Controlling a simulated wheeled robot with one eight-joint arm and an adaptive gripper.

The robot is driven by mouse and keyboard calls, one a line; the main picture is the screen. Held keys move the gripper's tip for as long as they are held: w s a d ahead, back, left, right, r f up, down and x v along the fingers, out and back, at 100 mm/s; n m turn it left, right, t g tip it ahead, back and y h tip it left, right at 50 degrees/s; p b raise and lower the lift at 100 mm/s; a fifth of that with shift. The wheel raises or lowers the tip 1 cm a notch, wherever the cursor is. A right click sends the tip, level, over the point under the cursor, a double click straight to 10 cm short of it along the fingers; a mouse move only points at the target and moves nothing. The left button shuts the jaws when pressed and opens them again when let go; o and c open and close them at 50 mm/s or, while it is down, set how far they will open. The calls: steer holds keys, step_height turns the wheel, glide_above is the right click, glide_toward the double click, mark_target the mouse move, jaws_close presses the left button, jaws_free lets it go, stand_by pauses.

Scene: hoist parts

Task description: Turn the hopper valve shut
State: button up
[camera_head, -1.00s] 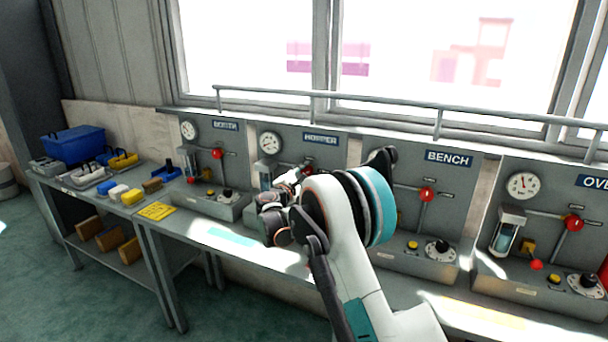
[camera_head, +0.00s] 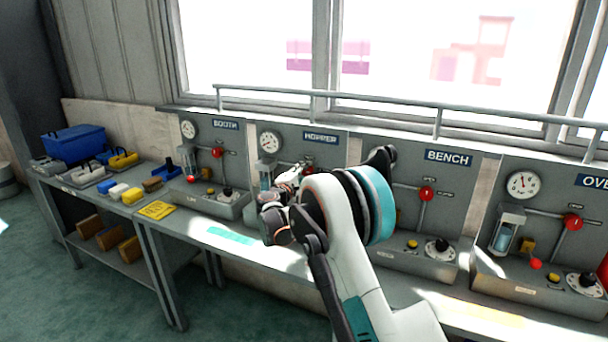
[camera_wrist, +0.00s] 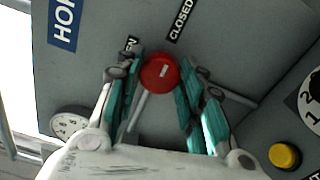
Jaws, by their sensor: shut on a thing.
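The hopper valve has a round red knob (camera_wrist: 159,73), seen in the wrist view on the grey hopper panel (camera_wrist: 240,45). My gripper (camera_wrist: 159,70) is shut on this knob, with one teal-padded finger on each side. A metal rod (camera_wrist: 138,111) runs down and left from behind the knob. A CLOSED label (camera_wrist: 180,19) is above and right of the knob, and a partly hidden label (camera_wrist: 131,45) is at the left finger's tip. In the head view my arm and gripper (camera_head: 292,180) cover the valve; the HOPPER sign (camera_head: 321,138) shows above.
Similar panels stand on both sides, under the BOOTH sign (camera_head: 226,125) and the BENCH sign (camera_head: 449,158). A hopper gauge (camera_wrist: 69,123) and a yellow button (camera_wrist: 284,156) are near my gripper. A rail (camera_head: 380,117) runs above the panels.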

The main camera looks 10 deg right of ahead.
steer(key=o, duration=1.1)
steer(key=shift+c, duration=0.2)
steer(key=v, duration=1.2)
